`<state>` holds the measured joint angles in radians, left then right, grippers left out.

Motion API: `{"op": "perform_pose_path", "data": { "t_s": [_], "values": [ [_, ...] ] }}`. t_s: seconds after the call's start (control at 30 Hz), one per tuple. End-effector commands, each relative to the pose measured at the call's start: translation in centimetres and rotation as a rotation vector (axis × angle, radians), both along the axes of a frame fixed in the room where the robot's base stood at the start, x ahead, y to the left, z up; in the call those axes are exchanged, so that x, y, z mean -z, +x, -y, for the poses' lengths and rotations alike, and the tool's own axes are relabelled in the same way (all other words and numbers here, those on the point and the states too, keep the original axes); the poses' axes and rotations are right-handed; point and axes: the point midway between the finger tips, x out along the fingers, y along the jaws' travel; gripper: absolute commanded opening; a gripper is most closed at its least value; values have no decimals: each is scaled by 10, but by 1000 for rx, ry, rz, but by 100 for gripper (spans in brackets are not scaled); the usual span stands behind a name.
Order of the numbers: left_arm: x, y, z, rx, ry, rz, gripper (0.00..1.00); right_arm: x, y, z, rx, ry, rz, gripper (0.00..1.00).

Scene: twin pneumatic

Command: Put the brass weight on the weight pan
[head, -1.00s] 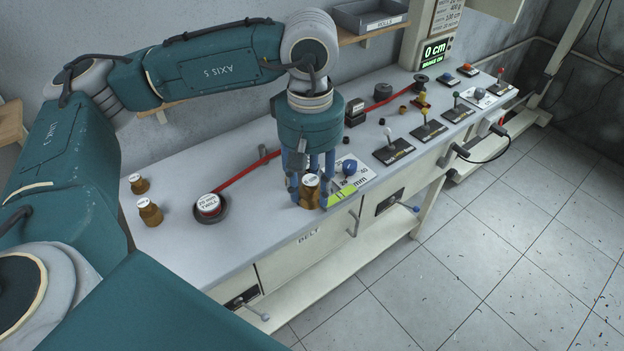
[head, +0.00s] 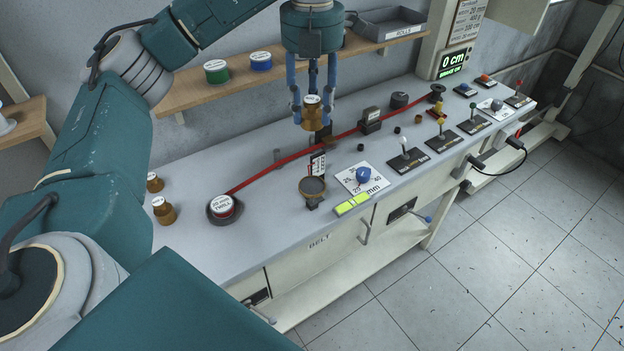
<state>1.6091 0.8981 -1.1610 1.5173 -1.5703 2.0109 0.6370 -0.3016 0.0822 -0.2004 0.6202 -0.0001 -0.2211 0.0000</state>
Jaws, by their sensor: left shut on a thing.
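My left gripper (head: 311,118) is shut on a brass weight (head: 312,103) with a pale top label. It holds the weight upright, well above the bench in the picture. A small dark round dish on a brass-coloured base, which looks like the weight pan (head: 313,186), stands near the bench's front edge. Its dish looks empty, and a small upright label (head: 318,163) is behind it. The gripper appears higher up and farther back than the pan. Two other brass weights (head: 164,211) (head: 154,183) stand at the bench's left end. My right gripper is not in view.
A red belt (head: 285,161) runs along the bench from a labelled spool (head: 222,207). A blue knob (head: 363,175) on a white dial plate and a yellow-green level (head: 352,204) are right of the pan. Several levers stand farther right. A wooden shelf (head: 200,93) with spools is behind.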

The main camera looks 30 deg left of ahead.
Motion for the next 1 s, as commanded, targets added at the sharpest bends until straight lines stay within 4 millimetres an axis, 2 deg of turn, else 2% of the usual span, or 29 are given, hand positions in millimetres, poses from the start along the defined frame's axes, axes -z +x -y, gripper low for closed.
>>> {"op": "perform_pose_path", "data": {
  "t_s": [0.03, 0.27, 0.5, 0.73, 1.0],
  "values": [
    [17, -1, 0, 1, -2, -6, 0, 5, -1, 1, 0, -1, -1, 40],
    [74, -2, 1, 4, -3, -6, 0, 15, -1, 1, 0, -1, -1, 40],
    [121, -2, -1, 3, 1, -4, 0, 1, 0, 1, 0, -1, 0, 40],
    [142, -1, 0, 4, 0, -1, 0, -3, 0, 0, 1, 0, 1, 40],
    [178, -1, 0, 4, 1, -1, 0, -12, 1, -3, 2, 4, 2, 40]
  ]
}}
